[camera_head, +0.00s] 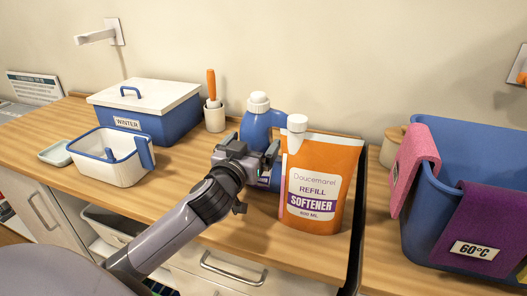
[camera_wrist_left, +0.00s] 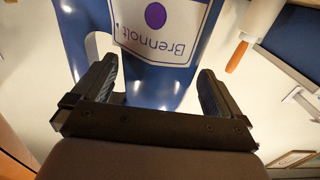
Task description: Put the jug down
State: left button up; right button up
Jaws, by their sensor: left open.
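The jug (camera_head: 258,124) is blue with a white cap and stands upright at the back of the wooden counter, left of the orange pouch. My left gripper (camera_head: 250,156) is in front of it and hides much of its lower body. In the left wrist view the jug (camera_wrist_left: 185,77) appears upside down with a white "Brennolt" label. The open fingers of my left gripper (camera_wrist_left: 156,88) lie on either side of its blue body, with visible gaps. The jug's contact with the counter is mostly hidden. My right gripper is not in view.
An orange softener pouch (camera_head: 320,178) stands close on the right, beside a dark gap in the counter. A blue-and-white tub (camera_head: 104,172), a lidded WINTER box (camera_head: 150,105) and a cup with an orange-handled brush (camera_head: 214,117) stand left. A blue basket (camera_head: 475,150) with cloths stands far right.

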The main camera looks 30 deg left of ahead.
pick_arm(q)
jog(key=shift+x, duration=1.1)
jog(key=c, duration=1.7)
jog(key=shift+r, duration=0.2)
grip_shut()
